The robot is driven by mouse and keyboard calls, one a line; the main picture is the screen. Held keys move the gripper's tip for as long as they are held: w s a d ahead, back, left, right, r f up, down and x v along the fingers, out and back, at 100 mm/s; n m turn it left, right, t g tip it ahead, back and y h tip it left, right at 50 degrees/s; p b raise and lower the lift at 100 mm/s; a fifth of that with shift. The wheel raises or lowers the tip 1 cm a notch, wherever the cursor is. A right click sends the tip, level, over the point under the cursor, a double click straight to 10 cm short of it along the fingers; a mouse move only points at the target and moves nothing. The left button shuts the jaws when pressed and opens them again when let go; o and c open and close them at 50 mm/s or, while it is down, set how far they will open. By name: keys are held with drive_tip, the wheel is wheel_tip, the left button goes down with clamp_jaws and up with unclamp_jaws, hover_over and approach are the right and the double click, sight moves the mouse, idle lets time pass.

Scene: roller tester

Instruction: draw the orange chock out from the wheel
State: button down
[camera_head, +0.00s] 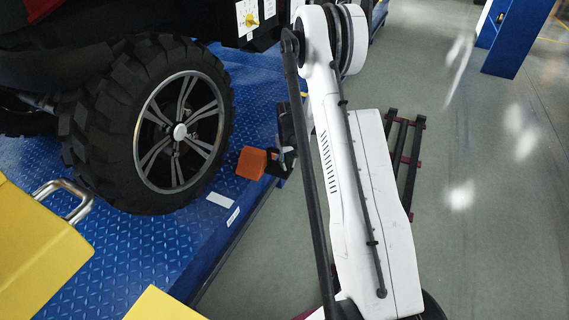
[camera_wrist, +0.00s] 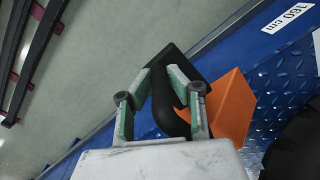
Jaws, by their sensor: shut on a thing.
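The orange chock (camera_head: 251,162) is a wedge block on the blue plate, just right of the black-tyred wheel (camera_head: 180,132) with silver spokes. A strip of blue plate shows between chock and tyre in both views. In the wrist view the orange chock (camera_wrist: 233,106) is right of centre, with a black handle part (camera_wrist: 176,58) on its near side. My gripper (camera_wrist: 163,88) is shut on this black handle. In the head view my gripper (camera_head: 283,158) is small and partly hidden by my arm. The tyre (camera_wrist: 296,148) shows dark at the wrist view's lower right.
The blue tread plate (camera_head: 120,243) ends in an edge near the chock; grey floor (camera_head: 470,220) lies beyond it, mostly open. A dark rack (camera_head: 403,150) stands right of my arm. Yellow blocks (camera_head: 35,245) are at lower left. The vehicle body (camera_head: 100,25) overhangs the wheel.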

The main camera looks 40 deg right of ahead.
drive_tip(key=shift+r, duration=0.1)
idle(0.3)
wheel_tip(320, 180, up, 7)
drive_tip(key=s+d+p, duration=0.1)
drive_tip(key=s+p, duration=0.1)
drive_tip(key=p, duration=0.1)
drive_tip(key=shift+s+d, duration=0.3)
drive_tip(key=shift+s, duration=0.05)
idle(0.4)
idle(0.4)
